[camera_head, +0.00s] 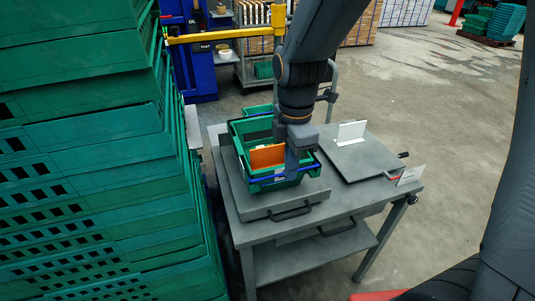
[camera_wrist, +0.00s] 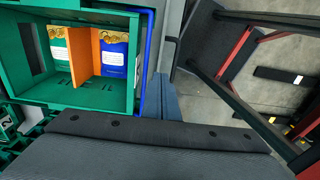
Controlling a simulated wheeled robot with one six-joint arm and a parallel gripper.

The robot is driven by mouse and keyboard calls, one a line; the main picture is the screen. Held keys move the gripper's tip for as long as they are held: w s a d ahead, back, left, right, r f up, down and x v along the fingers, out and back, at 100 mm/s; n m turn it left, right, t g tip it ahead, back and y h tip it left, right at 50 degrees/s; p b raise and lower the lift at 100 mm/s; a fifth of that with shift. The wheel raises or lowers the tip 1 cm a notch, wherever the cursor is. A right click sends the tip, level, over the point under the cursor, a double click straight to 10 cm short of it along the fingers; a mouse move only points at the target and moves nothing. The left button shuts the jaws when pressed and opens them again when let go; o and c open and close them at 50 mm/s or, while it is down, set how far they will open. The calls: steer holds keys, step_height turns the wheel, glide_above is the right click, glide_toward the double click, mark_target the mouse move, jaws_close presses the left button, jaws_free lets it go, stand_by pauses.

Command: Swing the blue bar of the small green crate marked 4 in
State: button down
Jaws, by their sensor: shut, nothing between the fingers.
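A small green crate (camera_head: 237,140) stands on the grey table with an orange divider (camera_head: 267,156) inside; no number is readable on it. Its blue bar (camera_head: 272,178) runs along the near side, and a blue bar (camera_wrist: 148,55) shows along the crate's right edge in the wrist view. My gripper (camera_head: 292,176) is shut and points down at the crate's near right side, close to the bar. In the wrist view my gripper (camera_wrist: 164,92) is beside the blue bar; whether they touch is unclear. My arm hides part of the crate's right side.
Two packs, one green (camera_wrist: 59,55) and one blue (camera_wrist: 115,58), stand in the crate either side of the divider. Another green crate (camera_head: 257,110) is behind. A grey plate (camera_head: 365,160) with a white card lies right. Tall green crate stacks (camera_head: 90,150) stand close left.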

steer(key=shift+f, duration=0.2)
steer(key=shift+f+b, duration=0.3)
steer(key=shift+f, duration=0.3)
steer(key=shift+w+a, duration=0.15)
steer(key=shift+w, duration=0.35)
stand_by(0.4)
